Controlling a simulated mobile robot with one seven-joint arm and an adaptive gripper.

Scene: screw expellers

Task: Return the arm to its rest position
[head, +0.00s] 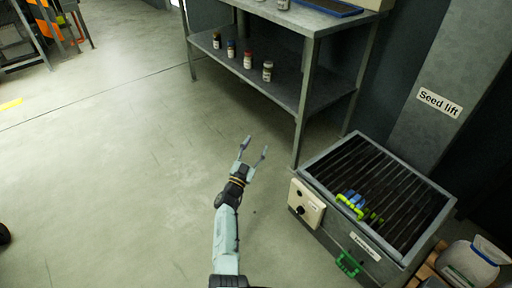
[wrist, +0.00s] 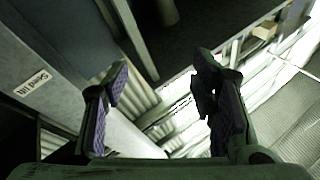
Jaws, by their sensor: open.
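My gripper (head: 254,151) is open and empty in the head view, held out over the bare floor to the left of the grated metal bin. My pale arm reaches up to it from the bottom edge. In the wrist view my gripper (wrist: 160,108) shows two spread fingers with purple pads and nothing between them. Nothing touches the fingers in either view.
A grated metal bin (head: 318,165) with a blue and green tool (head: 352,203) on its bars stands at right. A metal shelf table (head: 300,85) with several small bottles stands ahead. The "Seed lift" column (head: 425,75) rises at right.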

